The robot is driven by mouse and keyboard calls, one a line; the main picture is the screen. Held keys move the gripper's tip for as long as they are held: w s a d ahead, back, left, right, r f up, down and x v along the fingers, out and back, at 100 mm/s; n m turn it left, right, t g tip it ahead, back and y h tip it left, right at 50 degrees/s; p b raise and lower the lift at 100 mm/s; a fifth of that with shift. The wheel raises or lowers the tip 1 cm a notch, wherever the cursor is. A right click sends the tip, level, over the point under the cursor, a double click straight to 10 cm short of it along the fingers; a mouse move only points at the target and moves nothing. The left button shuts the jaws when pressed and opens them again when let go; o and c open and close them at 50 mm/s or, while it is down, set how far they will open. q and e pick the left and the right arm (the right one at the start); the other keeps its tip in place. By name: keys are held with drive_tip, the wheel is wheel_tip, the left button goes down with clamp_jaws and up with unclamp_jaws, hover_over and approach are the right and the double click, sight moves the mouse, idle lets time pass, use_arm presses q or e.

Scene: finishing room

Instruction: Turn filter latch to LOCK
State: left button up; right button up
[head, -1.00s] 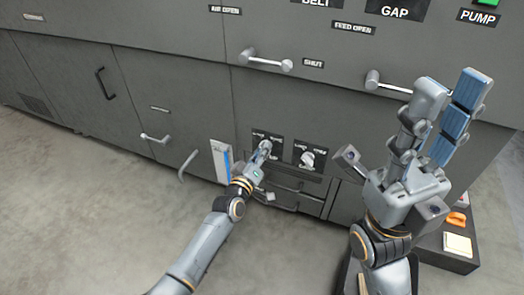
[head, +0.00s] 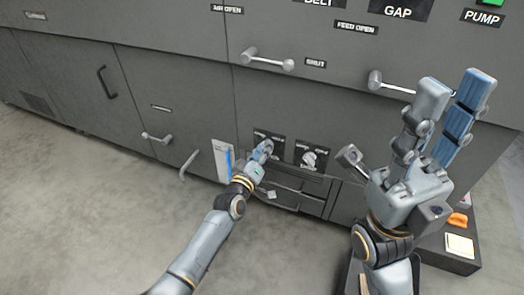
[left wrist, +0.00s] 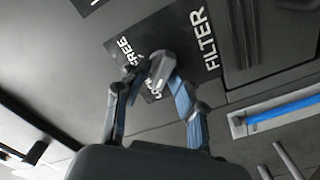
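The filter latch (left wrist: 163,68) is a small grey lever on a black plate marked FILTER, FREE and LOCK (left wrist: 188,38). Its lower end lies over the LOCK word, partly covering it. My left gripper (left wrist: 160,78) has its two blue-grey fingers on either side of the lever, closed in on it. In the head view my left gripper (head: 260,154) is at the left of two dark dial plates, low on the machine front, and mostly hides the latch. My right gripper (head: 442,105) is raised with its fingers apart, empty, in front of the machine's right side.
A second knob (head: 309,158) is just right of the latch. A blue-striped gauge (head: 223,160) is to its left, also seen in the left wrist view (left wrist: 283,112). Bar handles (head: 267,60) project above.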

use_arm(q)
drive_tip(key=v, duration=1.2)
drive_tip(key=shift+f, duration=0.1)
